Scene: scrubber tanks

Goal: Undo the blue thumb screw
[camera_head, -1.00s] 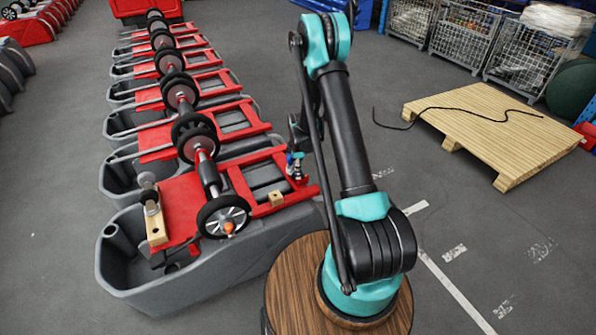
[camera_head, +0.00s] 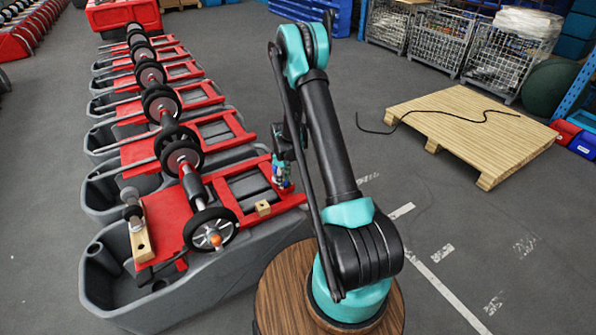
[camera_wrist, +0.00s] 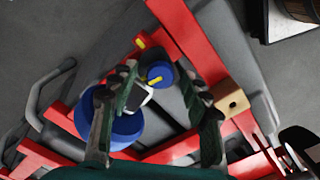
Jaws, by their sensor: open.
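In the wrist view a small blue knob with a yellow mark on top, which looks like the blue thumb screw (camera_wrist: 158,75), sits between the fingertips of my gripper (camera_wrist: 160,82). The fingers are open, one on each side of it. I cannot tell whether either touches it. A larger blue round part (camera_wrist: 124,128) lies to its left, partly hidden by the left finger. In the head view my gripper (camera_head: 281,178) is low over the right side of the nearest red frame (camera_head: 172,208), with small blue parts at its tip.
The red frame lies on a grey tank (camera_head: 125,305). A small wooden block (camera_head: 263,208) is close to my gripper; it also shows in the wrist view (camera_wrist: 231,102). A wheel (camera_head: 211,230) is at the frame's front. A wooden pallet (camera_head: 475,130) lies on the floor at right.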

